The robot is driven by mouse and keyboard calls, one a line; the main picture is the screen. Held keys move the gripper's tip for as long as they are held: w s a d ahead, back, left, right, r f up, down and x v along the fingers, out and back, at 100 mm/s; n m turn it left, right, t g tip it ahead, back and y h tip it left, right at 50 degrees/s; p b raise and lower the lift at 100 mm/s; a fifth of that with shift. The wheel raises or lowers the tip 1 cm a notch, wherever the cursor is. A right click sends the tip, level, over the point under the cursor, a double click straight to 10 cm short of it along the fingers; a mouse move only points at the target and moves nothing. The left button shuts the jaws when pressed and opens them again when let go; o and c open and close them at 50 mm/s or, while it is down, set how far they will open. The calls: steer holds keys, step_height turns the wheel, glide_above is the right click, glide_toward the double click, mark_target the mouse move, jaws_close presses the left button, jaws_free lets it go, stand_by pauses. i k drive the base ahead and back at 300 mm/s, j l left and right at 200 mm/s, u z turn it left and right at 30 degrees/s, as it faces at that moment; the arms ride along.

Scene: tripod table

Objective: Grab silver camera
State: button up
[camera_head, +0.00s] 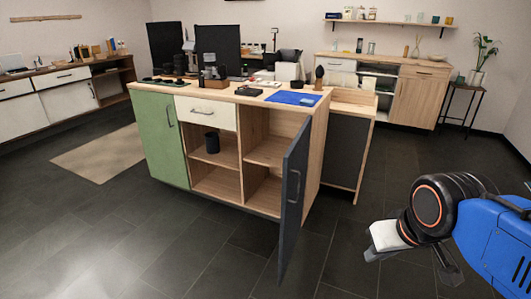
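A small dark and greyish device (213,73) that looks like a camera stands on top of the wooden cabinet island (170,90), in front of a black upright panel. It is too small for me to be sure that it is the silver camera. My gripper (412,268) is at the lower right, over the floor and well away from the island. Its fingers look spread apart, with nothing between them.
The island has an open dark door (292,195) swung out toward me. A blue sheet (293,98) and several dark items lie on its top. A dark cup (212,142) stands on an inner shelf. The tiled floor (225,255) in front is clear.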

mark_target(207, 74)
steer(key=i+j+u, duration=0.2)
steer(key=u, duration=0.15)
steer(key=i+j+u, duration=0.1)
steer(key=i+u, duration=0.2)
steer(key=i+j+u, duration=0.2)
steer(key=u, duration=0.25)
steer(key=i+u, duration=0.65)
steer(key=u, duration=0.2)
steer(key=i+z, duration=0.2)
steer(key=i, duration=0.3)
steer(key=i+j+z, duration=0.15)
steer(key=i, duration=0.3)
